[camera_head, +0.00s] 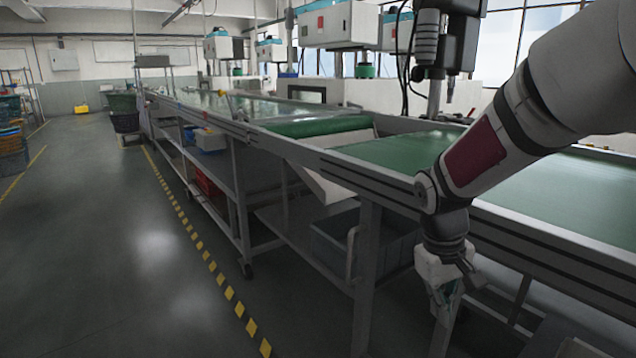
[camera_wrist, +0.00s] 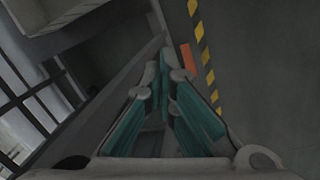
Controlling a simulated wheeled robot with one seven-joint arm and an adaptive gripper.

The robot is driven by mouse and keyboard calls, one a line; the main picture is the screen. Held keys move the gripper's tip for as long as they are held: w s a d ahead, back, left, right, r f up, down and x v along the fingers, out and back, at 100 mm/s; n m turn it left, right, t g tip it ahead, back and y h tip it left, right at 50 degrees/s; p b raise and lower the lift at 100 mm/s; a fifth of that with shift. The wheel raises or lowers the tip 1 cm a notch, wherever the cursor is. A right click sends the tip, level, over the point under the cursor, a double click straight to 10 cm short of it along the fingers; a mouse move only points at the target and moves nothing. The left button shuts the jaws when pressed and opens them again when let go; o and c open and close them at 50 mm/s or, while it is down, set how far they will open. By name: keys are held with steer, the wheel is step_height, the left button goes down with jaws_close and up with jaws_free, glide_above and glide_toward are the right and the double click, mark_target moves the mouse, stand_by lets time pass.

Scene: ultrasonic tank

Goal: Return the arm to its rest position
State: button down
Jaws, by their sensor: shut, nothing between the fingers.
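My gripper (camera_head: 446,296) hangs at the end of my arm on the right of the head view, beside the near side of the conveyor line and below its belt level. It points downward. In the wrist view my gripper (camera_wrist: 164,62) shows its two teal-padded fingers with the tips together and nothing between them. My arm comes in from the upper right, bent at the wrist.
The conveyor table (camera_head: 400,192) with green belts runs from the back left to the right. A grey bin (camera_head: 335,240) sits on its lower shelf. Yellow-black floor tape (camera_head: 222,284) runs alongside. The floor (camera_head: 110,250) at left is clear.

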steer(key=s+a+r+m, duration=0.1)
steer(key=s+r, duration=0.4)
steer(key=s, duration=0.3)
steer(key=s+r+m, duration=0.1)
steer(key=s+r, duration=0.3)
steer(key=s, duration=0.3)
steer(key=s+a+m+y, duration=0.1)
steer(key=s+a+y, duration=0.15)
steer(key=s, duration=1.35)
step_height(320, 180, up, 28)
steer(key=t+p, duration=0.4)
steer(key=p, duration=2.1)
steer(key=shift+d+p, duration=0.15)
steer(key=shift+p, duration=0.2)
